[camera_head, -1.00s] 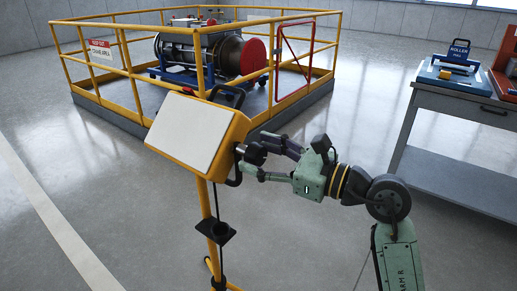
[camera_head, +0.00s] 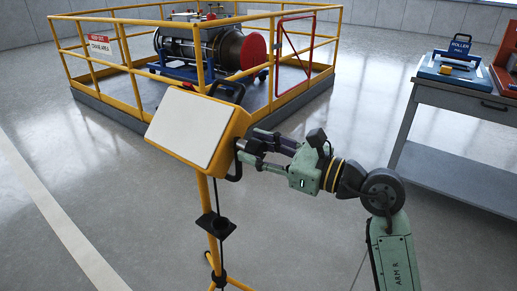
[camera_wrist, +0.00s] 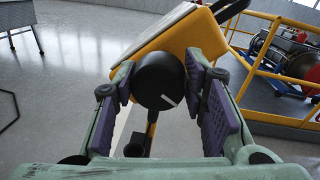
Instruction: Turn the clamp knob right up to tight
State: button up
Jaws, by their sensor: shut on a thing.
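The clamp knob (camera_wrist: 160,80) is a round black knob with a white line mark on its face, on the side of a yellow-framed panel (camera_head: 190,128). The panel has a pale blank face and black handles, and it stands tilted on a yellow post (camera_head: 212,235). My gripper (camera_head: 247,148) reaches the knob from the right in the head view. In the wrist view the gripper's purple-padded fingers (camera_wrist: 163,88) are shut on the knob, one on each side. The knob's white mark points to the lower right there. In the head view the fingers mostly hide the knob.
Behind the panel, a yellow railing (camera_head: 130,68) with a red gate (camera_head: 294,52) surrounds a winch-like machine (camera_head: 205,48). A grey workbench (camera_head: 455,100) with a blue roller tray (camera_head: 455,70) stands at the right. The floor around the post is clear.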

jog(key=shift+c, duration=0.7)
jog(key=shift+b, duration=0.35)
jog(key=shift+f+m, duration=0.1)
jog(key=shift+m, duration=0.4)
jog(key=m+b, duration=0.3)
jog(key=shift+m+b, duration=0.4)
jog(key=m+t+b, duration=0.1)
jog(key=m+b, duration=0.1)
jog(key=m, duration=0.4)
jog(key=shift+m, duration=0.4)
jog(key=m+t, duration=0.1)
jog(key=m, duration=0.6)
jog(key=m+p, duration=0.1)
jog(key=m, duration=0.2)
jog(key=m+p, duration=0.1)
jog(key=m, duration=0.2)
jog(key=shift+m+t+h, duration=0.3)
jog(key=shift+m+t, duration=0.1)
